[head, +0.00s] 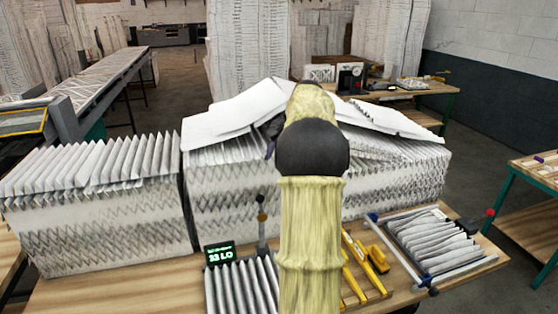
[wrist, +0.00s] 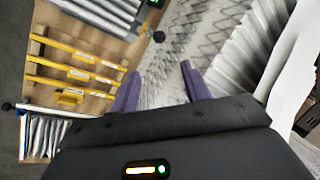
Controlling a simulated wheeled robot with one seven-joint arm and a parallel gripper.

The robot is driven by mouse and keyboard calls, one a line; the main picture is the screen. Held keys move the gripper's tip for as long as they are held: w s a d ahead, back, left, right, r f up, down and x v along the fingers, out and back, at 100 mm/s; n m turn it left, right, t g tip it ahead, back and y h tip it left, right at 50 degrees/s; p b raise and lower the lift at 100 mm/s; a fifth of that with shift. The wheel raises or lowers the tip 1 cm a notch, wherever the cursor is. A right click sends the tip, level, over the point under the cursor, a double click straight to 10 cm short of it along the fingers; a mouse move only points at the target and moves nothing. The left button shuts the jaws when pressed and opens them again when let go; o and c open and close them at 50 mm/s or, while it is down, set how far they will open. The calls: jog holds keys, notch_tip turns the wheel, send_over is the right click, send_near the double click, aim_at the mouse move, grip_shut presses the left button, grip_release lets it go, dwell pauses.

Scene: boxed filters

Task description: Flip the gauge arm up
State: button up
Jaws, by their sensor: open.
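A small grey post with a dark ball and a tan knob (head: 262,222) stands beside a green-lit readout (head: 218,255) reading 23 LO; I take it for the gauge arm, but cannot be sure. It looks upright in the head view. In the wrist view a dark knob (wrist: 159,36) near the top, by the readout's edge (wrist: 153,3), looks like the same part. My gripper (wrist: 161,72) is open, with two purple fingers apart and nothing seen between them. In the head view my arm hides most of it; a dark, purple-tipped part (head: 270,138) shows by the filter stack.
Pleated filter stacks (head: 95,220) fill the table's back, with loose white sheets (head: 235,112) on top. Yellow tools (head: 372,252) lie at the front. A pleated filter sits in a frame (head: 465,265) with blue bars at right. Little tabletop (head: 120,292) is bare, mostly front left.

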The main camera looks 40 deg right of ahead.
jog(key=shift+c, duration=0.5)
jog(key=shift+a, duration=0.15)
jog(key=c, duration=0.4)
jog(key=a+f, duration=0.1)
jog(key=a, duration=0.2)
jog(key=a+f+n, duration=0.1)
jog(key=a+f, duration=0.1)
jog(key=a, duration=0.1)
jog(key=w+a+f+n, duration=0.1)
jog(key=a, duration=0.2)
jog(key=shift+f+g, duration=0.2)
jog(key=shift+g, duration=0.2)
grip_shut()
jog(key=s+a+f+n, duration=0.4)
jog(key=s+a, duration=0.1)
jog(key=a, duration=0.3)
jog(key=s+a+f+n+h+b, duration=0.1)
jog(key=s+a+f+n, duration=0.3)
jog(key=a, duration=0.5)
jog(key=s+a+f+n+b, duration=0.1)
jog(key=s+a+f+n, duration=0.3)
jog(key=s+a+f, duration=0.2)
jog(key=s+a, duration=0.2)
jog(key=a, duration=0.1)
jog(key=shift+s+g+h, duration=0.25)
jog(key=shift+g+h, duration=0.05)
jog(key=shift+g, duration=0.1)
jog(key=shift+s+f, duration=0.1)
